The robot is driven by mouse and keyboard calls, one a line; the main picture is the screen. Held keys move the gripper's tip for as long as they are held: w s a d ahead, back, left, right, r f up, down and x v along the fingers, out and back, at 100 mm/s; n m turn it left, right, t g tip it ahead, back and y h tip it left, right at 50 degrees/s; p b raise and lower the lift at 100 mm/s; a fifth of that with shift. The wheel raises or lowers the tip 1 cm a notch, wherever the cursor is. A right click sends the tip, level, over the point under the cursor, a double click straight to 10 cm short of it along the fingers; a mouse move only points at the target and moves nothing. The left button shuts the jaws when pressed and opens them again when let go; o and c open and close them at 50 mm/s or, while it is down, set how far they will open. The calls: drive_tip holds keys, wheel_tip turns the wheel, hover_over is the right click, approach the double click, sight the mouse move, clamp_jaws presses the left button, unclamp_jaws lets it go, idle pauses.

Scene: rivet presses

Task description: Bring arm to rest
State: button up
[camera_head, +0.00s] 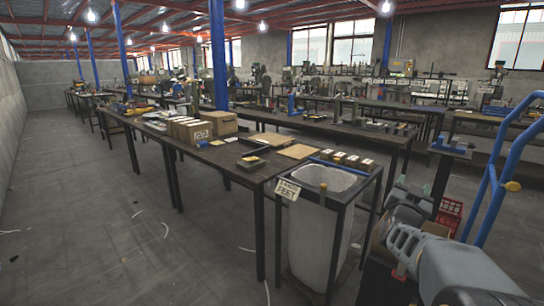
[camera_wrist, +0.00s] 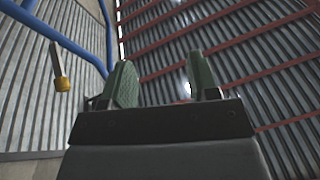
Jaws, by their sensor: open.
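My gripper (camera_wrist: 162,85) shows in the wrist view with its two green-padded fingers apart and nothing between them. The wrist camera looks upward, with the corrugated roof and its red beams behind the fingers. In the head view, part of my grey arm shows at the bottom right. It is beside a blue tubular frame and to the right of the bin stand. The fingers cannot be made out in the head view.
A long dark table (camera_head: 228,160) with cardboard boxes (camera_head: 222,122) runs away from me. A metal stand holds a pale bin (camera_head: 318,235) at its near end. The blue tubular frame (camera_head: 490,185) is at right, also in the wrist view (camera_wrist: 62,42). Open floor (camera_head: 90,220) lies left.

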drive_tip(key=s+a+r+n+g+y+p, duration=0.2)
drive_tip(key=s+a+n+y+p, duration=0.15)
drive_tip(key=a+y+p, duration=0.4)
drive_tip(key=s+a+r+n+g+y+p, duration=0.3)
drive_tip(key=a+n+y+p, duration=0.15)
drive_tip(key=a, duration=0.55)
drive_tip(key=s+a+n+g+p, duration=0.1)
drive_tip(key=s+a+g+p, duration=0.1)
drive_tip(key=s, duration=0.3)
drive_tip(key=s+a+g+p, duration=0.1)
drive_tip(key=s+g+p, duration=0.2)
drive_tip(key=s+p, duration=0.1)
drive_tip(key=s+a+n+g+y+p, duration=0.1)
drive_tip(key=s+a+g+p, duration=0.1)
drive_tip(key=s, duration=0.5)
drive_tip(key=shift+a+f+n+g+p, duration=0.15)
drive_tip(key=shift+a+n+g+p, duration=0.15)
drive_tip(key=shift+a+g+p, duration=0.15)
drive_tip(key=shift+d, duration=0.1)
drive_tip(key=shift+c, duration=0.5)
